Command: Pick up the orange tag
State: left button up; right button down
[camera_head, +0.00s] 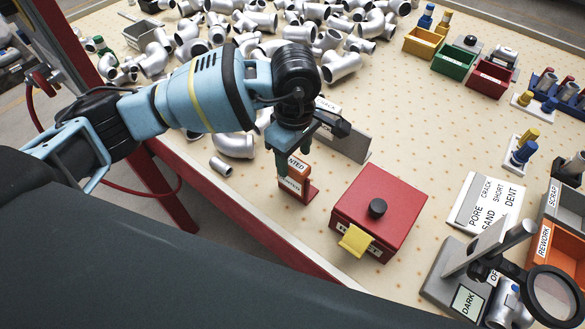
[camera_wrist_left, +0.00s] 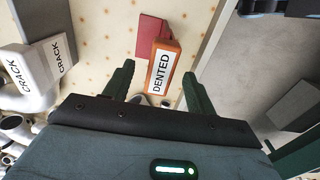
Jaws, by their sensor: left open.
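The orange tag (camera_head: 300,174) carries a white label; in the left wrist view the tag (camera_wrist_left: 165,48) reads "DENTED". It seems to stand at a small red holder (camera_head: 312,191) on the table, left of the red box. My left gripper (camera_head: 286,160) points down at the tag and partly covers it in the head view. In the left wrist view its two fingers (camera_wrist_left: 158,74) are spread, with the tag between and just beyond their tips. The gripper is open and empty; I cannot tell whether a finger touches the tag. My right gripper is not in view.
A red box (camera_head: 395,200) with a black knob and yellow tab stands right of the tag. Metal pipe fittings (camera_head: 340,65) crowd the back. A magnifier (camera_head: 550,292) and a labelled board (camera_head: 488,202) lie right.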

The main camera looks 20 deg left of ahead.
pick_arm(q)
jog(key=shift+s+f, duration=0.1)
jog(key=shift+f, duration=0.65)
jog(key=shift+a+f, duration=0.15)
jog(key=shift+f, duration=2.5)
jog(key=shift+c, duration=0.2)
jog(key=c, duration=1)
notch_tip(320, 180, up, 10)
jog(key=shift+r, duration=0.1)
